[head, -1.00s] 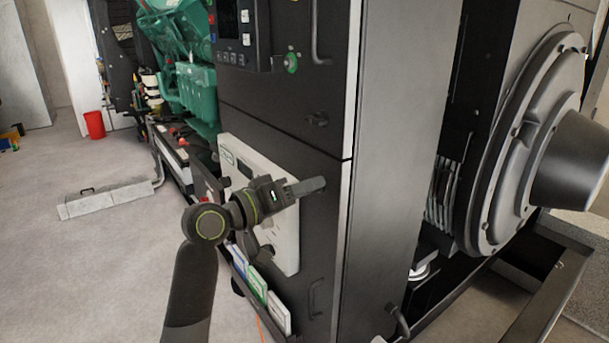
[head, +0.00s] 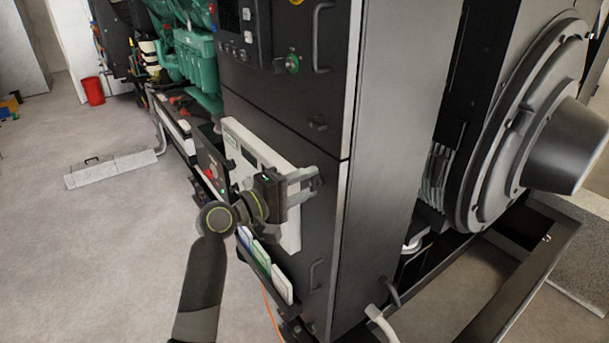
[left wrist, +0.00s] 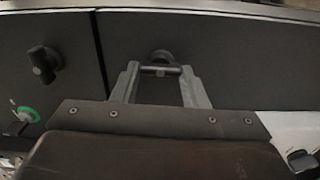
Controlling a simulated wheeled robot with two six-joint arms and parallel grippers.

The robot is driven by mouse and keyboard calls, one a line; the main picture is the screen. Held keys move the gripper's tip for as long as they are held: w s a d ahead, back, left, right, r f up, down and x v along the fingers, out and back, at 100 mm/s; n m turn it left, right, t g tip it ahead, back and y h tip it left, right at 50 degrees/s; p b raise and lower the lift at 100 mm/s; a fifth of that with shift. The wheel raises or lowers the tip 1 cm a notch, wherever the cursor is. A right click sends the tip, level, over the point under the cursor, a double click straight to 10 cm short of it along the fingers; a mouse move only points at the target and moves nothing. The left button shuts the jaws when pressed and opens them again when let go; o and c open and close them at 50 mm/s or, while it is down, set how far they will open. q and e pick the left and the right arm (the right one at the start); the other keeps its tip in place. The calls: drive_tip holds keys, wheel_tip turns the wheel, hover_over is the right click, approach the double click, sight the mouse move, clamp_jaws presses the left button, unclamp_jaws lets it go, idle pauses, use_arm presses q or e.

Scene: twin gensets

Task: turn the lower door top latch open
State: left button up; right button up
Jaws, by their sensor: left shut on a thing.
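The lower door (head: 325,240) is a dark panel below a horizontal seam on the cabinet front. Its top latch (left wrist: 160,57) is a small dark round-based knob with a crossbar, seen between my fingertips in the left wrist view. My left gripper (head: 308,181) reaches it from the left in the head view, and the fingers cover much of the latch there. In the left wrist view, the left gripper (left wrist: 160,75) has one finger on each side and is shut on the latch's crossbar. The door lies flush with the cabinet. My right gripper is not in view.
The upper door's latch (head: 317,123) sits above the seam. A green key switch (head: 292,63) and control panel are higher up. A white box (head: 262,150) and a rack of booklets (head: 268,270) are beside my left arm.

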use_arm(q)
drive_tip(key=shift+n, duration=0.4)
drive_tip(key=o, duration=1)
drive_tip(key=shift+b+v, duration=2.65)
drive_tip(key=shift+v, duration=6.05)
